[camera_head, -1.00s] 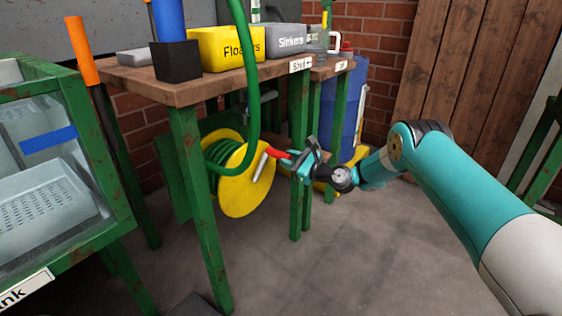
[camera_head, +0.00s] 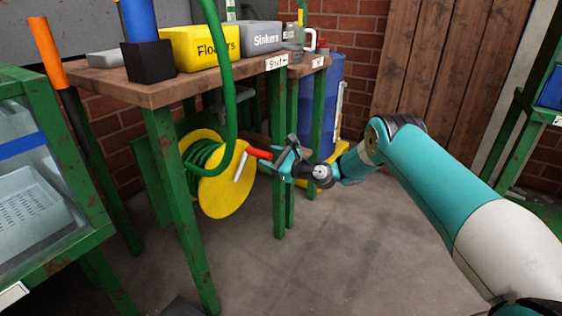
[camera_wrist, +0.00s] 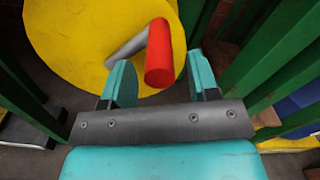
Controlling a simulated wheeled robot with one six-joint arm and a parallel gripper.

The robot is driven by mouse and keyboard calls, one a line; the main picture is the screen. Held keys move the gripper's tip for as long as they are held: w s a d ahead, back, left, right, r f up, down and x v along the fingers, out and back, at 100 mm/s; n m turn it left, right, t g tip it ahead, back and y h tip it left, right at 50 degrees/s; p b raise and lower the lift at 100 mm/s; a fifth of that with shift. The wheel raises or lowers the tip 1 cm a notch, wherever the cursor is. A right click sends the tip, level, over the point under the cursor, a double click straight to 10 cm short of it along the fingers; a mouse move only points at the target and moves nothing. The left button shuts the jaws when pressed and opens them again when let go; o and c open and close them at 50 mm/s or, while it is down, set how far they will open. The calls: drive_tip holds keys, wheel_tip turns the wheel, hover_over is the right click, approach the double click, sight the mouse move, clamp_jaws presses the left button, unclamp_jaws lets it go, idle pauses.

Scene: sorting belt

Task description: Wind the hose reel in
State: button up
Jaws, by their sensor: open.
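The yellow hose reel (camera_head: 226,190) sits under the wooden table, with green hose (camera_head: 203,154) wound on it and a length rising past the tabletop. A grey crank arm (camera_head: 241,164) with a red handle (camera_head: 259,154) sticks out from the reel's face. In the wrist view the red handle (camera_wrist: 159,52) points toward me, just ahead of and between the fingers. My gripper (camera_wrist: 159,82) is open and empty, with a teal finger on each side of the handle's line. In the head view my gripper (camera_head: 283,158) is close to the handle's end.
Green table legs (camera_head: 279,165) stand close beside my gripper. A yellow Floaters box (camera_head: 205,50) and a grey Sinkers box (camera_head: 262,38) are on the wooden table. A blue barrel (camera_head: 323,95) stands behind. The floor (camera_head: 330,240) in front is clear.

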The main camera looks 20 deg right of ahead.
drive_tip(key=b+v, duration=1.1)
drive_tip(key=v, duration=0.6)
drive_tip(key=shift+s, duration=0.1)
idle(0.8)
